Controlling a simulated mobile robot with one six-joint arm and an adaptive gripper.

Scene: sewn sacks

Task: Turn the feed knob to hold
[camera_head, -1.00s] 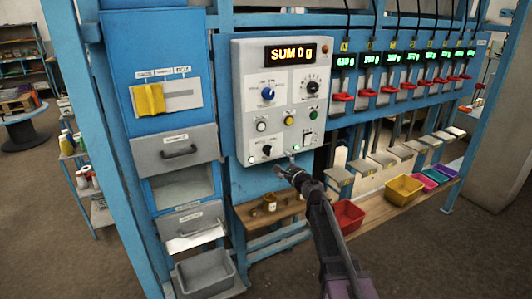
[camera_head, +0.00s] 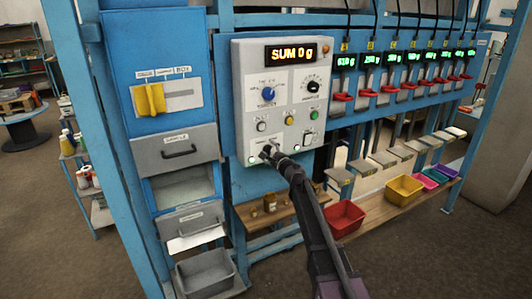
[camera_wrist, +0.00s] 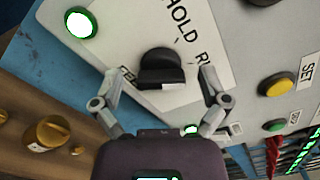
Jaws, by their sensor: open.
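The feed knob is a black rotary knob (camera_wrist: 162,68) on a white label plate in the wrist view. The label reads "HOLD" and "RU...", with a partly hidden word starting "FEE" beside the knob. My gripper (camera_wrist: 158,88) is open, with one finger on each side of the knob's near end; I cannot tell whether they touch it. In the head view my gripper (camera_head: 270,153) is at the lower left of the grey control panel (camera_head: 243,95) and hides most of the knob.
A lit green lamp (camera_wrist: 80,23) is beside the label. A yellow button (camera_wrist: 276,86) and a green button (camera_wrist: 274,126) are to the right. A blue knob (camera_head: 268,94) sits higher on the panel.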

